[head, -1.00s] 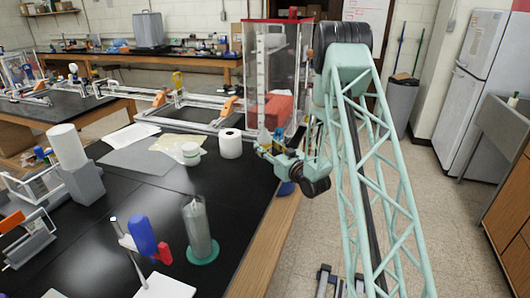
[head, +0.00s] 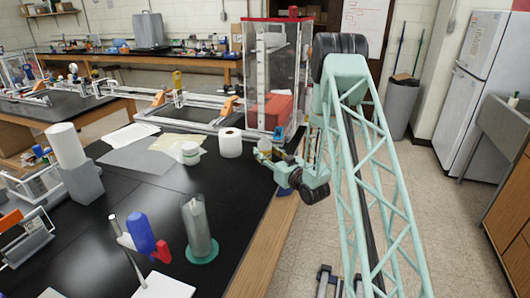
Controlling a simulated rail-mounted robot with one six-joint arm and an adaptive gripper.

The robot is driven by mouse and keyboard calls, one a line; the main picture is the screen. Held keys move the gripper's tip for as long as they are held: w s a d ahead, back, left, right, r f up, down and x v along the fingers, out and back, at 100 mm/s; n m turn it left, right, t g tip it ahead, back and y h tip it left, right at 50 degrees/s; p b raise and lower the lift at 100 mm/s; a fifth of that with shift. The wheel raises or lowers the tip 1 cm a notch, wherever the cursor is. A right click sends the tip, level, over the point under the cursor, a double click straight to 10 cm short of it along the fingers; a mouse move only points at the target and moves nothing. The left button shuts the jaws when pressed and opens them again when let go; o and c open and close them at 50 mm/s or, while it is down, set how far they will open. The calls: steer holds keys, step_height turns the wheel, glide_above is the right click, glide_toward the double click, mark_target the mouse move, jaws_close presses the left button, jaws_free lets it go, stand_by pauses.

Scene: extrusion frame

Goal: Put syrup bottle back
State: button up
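My gripper (head: 268,156) is at the right edge of the black table, in front of the clear box and just right of the white paper roll. It is small and partly hidden by its own wrist, so I cannot tell whether its fingers are open or shut. A small pale, yellowish thing (head: 264,146) shows at the fingertips; I cannot tell whether it is held or stands behind them. I cannot make out for sure which thing is the syrup bottle.
The black table (head: 130,210) bears a white paper roll (head: 230,143), a small white jar (head: 190,153), a clear cylinder on a green base (head: 197,228) and a blue-and-red object (head: 142,234). A clear box (head: 277,60) with red contents stands behind.

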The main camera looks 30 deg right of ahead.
steer(key=o, duration=0.3)
steer(key=shift+o, duration=0.2)
steer(key=shift+r, duration=0.2)
steer(key=s, duration=0.8)
steer(key=s+d+p, duration=0.1)
steer(key=s, duration=0.3)
stand_by(0.6)
